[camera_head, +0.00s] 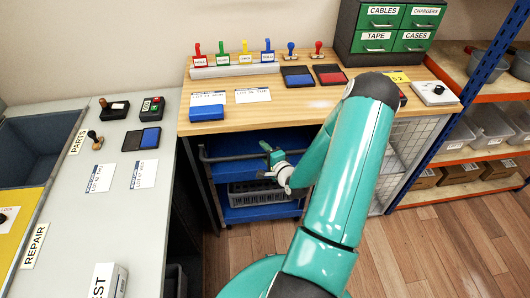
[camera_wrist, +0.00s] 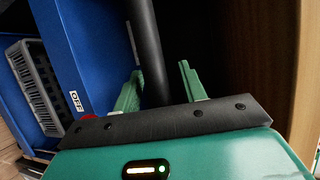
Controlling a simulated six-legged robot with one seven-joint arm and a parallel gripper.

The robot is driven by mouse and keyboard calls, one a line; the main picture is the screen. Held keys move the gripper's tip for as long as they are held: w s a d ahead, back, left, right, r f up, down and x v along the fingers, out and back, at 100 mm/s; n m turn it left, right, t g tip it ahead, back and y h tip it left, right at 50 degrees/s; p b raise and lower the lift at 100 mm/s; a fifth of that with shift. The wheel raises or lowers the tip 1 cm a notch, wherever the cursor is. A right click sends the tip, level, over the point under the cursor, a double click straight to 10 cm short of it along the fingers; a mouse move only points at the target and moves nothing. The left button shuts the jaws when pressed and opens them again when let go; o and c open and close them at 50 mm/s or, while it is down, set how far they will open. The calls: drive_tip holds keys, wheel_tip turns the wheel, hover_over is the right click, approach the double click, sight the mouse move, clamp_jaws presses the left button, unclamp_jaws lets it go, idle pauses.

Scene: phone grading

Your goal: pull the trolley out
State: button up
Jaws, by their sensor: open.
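The blue trolley (camera_head: 262,213) stands under the wooden workbench, with a grey crate (camera_head: 243,196) on its lower shelf. Its dark handle bar (camera_head: 228,157) runs across the front near the top. My gripper (camera_head: 268,150) is at this bar, under the bench's front edge. In the wrist view the dark handle bar (camera_wrist: 146,40) passes between the two green fingers of my gripper (camera_wrist: 160,84). The fingers are open, with a gap showing on the right side of the bar. The blue trolley side (camera_wrist: 75,50) and the crate (camera_wrist: 32,85) show at left. My arm hides part of the trolley's right side.
The wooden workbench (camera_head: 300,102) bears stamps, ink pads and green drawers. A grey repair table (camera_head: 120,215) stands close on the left. A wire-mesh basket (camera_head: 408,150) and shelves (camera_head: 480,151) are at right. The wood floor (camera_head: 430,245) is clear at front right.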

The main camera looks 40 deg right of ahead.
clamp_jaws()
drive_tip(key=shift+s, duration=0.1)
